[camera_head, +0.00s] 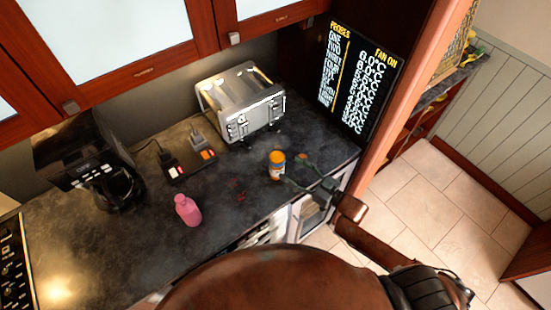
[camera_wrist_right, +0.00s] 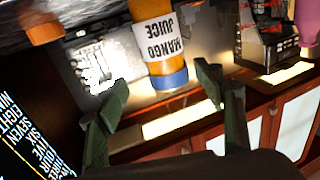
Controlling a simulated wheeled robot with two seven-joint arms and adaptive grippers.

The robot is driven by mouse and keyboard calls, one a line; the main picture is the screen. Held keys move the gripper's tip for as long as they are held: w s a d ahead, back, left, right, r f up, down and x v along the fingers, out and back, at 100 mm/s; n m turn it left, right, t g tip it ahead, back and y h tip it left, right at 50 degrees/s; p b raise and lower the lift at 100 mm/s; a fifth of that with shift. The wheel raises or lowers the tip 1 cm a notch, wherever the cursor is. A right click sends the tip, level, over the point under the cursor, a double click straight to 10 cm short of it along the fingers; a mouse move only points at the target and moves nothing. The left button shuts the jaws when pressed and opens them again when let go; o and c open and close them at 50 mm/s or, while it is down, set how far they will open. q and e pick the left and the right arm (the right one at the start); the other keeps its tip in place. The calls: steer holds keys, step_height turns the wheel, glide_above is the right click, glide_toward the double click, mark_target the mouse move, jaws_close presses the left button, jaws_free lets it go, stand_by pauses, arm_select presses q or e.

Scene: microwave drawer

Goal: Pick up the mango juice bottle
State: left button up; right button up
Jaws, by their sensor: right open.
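The mango juice bottle (camera_head: 277,165) is orange with a white label and stands on the dark counter, right of the middle. In the right wrist view the bottle (camera_wrist_right: 158,45) shows its "MANGO JUICE" label and a blue band, with its other end cut off by the frame's top. My right gripper (camera_head: 292,171) is beside the bottle on its right, its green fingers spread. In the right wrist view the gripper (camera_wrist_right: 162,93) is open, with the bottle just beyond the gap between its fingertips; no grip shows. My left gripper is not in view.
A pink bottle (camera_head: 187,210) stands left of the juice on the dark counter (camera_head: 235,215). A silver toaster (camera_head: 242,100) stands behind. A coffee maker (camera_head: 100,170) and a power strip (camera_head: 185,163) are further left. A dark text panel (camera_head: 358,80) stands at the back right.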

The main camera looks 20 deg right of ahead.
mark_target(283, 165)
steer(key=x, duration=0.4)
steer(key=p+x, duration=0.1)
steer(key=x, duration=0.1)
steer(key=shift+s+a+r, duration=0.2)
steer(key=shift+a+r, duration=0.1)
steer(key=shift+a, duration=0.15)
steer(key=shift+w+a, duration=0.2)
steer(key=shift+w, duration=0.1)
steer(key=shift+f, duration=0.1)
steer(key=shift+c, duration=0.6)
steer(key=c, duration=1.4)
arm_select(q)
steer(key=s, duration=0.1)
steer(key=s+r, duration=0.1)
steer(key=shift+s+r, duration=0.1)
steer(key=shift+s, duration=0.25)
arm_select(e)
steer(key=shift+c, duration=0.3)
